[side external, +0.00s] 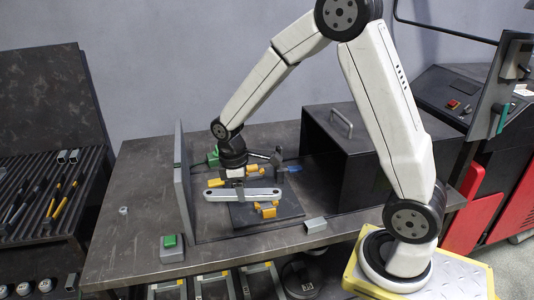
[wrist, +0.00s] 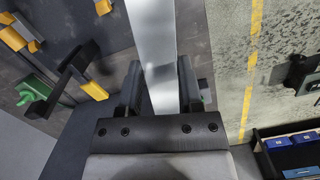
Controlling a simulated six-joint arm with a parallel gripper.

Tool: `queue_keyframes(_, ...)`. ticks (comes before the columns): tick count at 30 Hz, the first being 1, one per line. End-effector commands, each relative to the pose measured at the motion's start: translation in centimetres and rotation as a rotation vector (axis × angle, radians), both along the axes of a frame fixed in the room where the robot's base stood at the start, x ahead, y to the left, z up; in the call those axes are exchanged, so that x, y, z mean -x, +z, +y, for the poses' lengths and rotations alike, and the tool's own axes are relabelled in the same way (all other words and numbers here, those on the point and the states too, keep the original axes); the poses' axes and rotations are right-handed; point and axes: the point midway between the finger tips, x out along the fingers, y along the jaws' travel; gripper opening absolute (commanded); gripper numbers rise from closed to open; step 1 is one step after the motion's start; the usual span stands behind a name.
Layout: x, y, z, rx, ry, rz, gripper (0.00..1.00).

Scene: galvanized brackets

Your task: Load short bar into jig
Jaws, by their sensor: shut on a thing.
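My gripper (side external: 237,180) is shut on a grey metal bar (side external: 243,194) with rounded ends, held level. In the wrist view the bar (wrist: 152,45) runs up from between the two black fingers (wrist: 158,92). The jig is a dark plate (side external: 240,218) on the bench with yellow clamps, one at its front (side external: 266,209). In the side view the bar lies across the picture over the plate. I cannot tell whether it touches the jig. Yellow clamp parts (wrist: 94,90) also show left of the bar in the wrist view.
A grey upright panel (side external: 182,190) stands left of the jig and a dark box with a handle (side external: 340,150) right. A small grey block (side external: 316,225) and a green-button box (side external: 171,247) sit near the bench's front edge. A tool rack (side external: 45,195) stands at left.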

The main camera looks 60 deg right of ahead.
Motion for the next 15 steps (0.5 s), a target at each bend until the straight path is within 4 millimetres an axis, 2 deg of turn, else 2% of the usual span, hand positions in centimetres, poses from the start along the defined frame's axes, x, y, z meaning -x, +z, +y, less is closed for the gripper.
queue_keyframes(15, 2.0, 1.0, -4.1, 0.001, 0.541, -0.002, 0.0)
